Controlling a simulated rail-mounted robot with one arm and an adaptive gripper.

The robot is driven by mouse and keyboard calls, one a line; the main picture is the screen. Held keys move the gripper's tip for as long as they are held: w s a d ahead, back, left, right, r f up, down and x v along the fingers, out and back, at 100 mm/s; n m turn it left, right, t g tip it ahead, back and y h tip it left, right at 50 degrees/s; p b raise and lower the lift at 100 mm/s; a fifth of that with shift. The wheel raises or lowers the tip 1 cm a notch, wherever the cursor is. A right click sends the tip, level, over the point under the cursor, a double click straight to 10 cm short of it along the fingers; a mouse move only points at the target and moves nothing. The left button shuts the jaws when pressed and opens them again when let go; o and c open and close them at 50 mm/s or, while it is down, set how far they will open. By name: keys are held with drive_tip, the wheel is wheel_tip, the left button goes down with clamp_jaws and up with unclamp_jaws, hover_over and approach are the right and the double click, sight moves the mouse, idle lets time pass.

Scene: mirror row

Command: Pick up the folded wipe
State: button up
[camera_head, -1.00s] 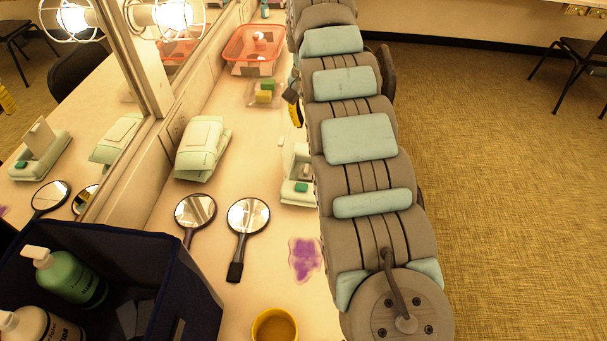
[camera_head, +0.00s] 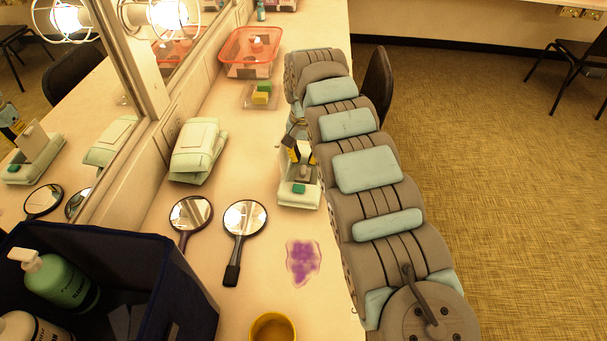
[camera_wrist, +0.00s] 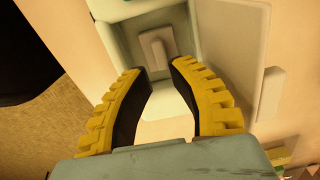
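A pale green box (camera_head: 299,194) with a small green piece at its front stands at the counter's right edge. In the wrist view I look down into this box (camera_wrist: 108,14). A small pale grey rectangular piece (camera_wrist: 155,47), which looks like the folded wipe, sits in its recess. My gripper (camera_wrist: 154,68) is open over the box, a finger to each side below the pale piece. Nothing shows between the fingers. In the head view my gripper (camera_head: 302,151) hides the back of the box. I cannot tell whether the fingertips touch anything.
Pale green packs (camera_head: 198,150) lie by the mirror. Two hand mirrors (camera_head: 245,218), a purple smear (camera_head: 303,260), a yellow cup (camera_head: 273,328) and a dark blue bin (camera_head: 190,300) are nearer. A red basket (camera_head: 250,47) and a clear tray with sponges (camera_head: 262,94) lie farther back.

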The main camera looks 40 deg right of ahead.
sight(304, 169)
drive_tip(key=f, duration=0.4)
drive_tip(key=shift+s+a+f+b, duration=0.1)
drive_tip(key=shift+a+f+b, duration=0.2)
drive_tip(key=shift+f+b, duration=0.1)
clamp_jaws()
drive_tip(key=shift+r, duration=0.15)
